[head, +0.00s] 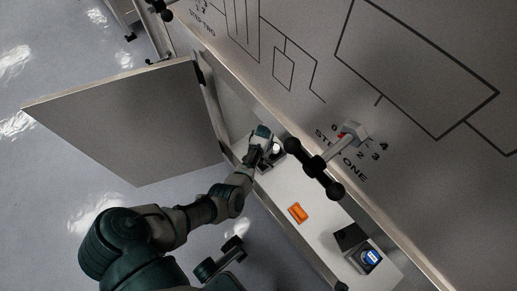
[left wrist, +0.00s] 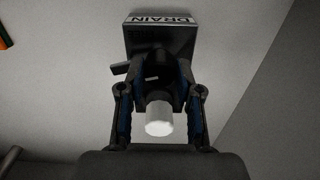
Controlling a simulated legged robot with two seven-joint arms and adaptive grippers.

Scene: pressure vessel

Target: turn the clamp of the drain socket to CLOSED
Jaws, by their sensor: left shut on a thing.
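The drain socket (left wrist: 160,38) is a dark block with a white DRAIN label, near the top middle of the left wrist view. Its dark round clamp (left wrist: 160,72) faces me, with a small lever sticking out to the left. A white cylinder (left wrist: 159,118) projects from it toward me. My left gripper (left wrist: 159,92) has one finger on each side and is shut on the clamp. In the head view my left gripper (head: 264,142) reaches into the open cabinet and hides most of the socket. No CLOSED marking is readable. My right gripper is not in view.
An open grey door (head: 130,120) stands left of the cabinet. On the light shelf (head: 275,190) lie an orange piece (head: 298,212) and a dark block with a blue label (head: 370,256). A black-knobbed handle (head: 315,168) juts from the panel near STEP ONE, close to my left gripper.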

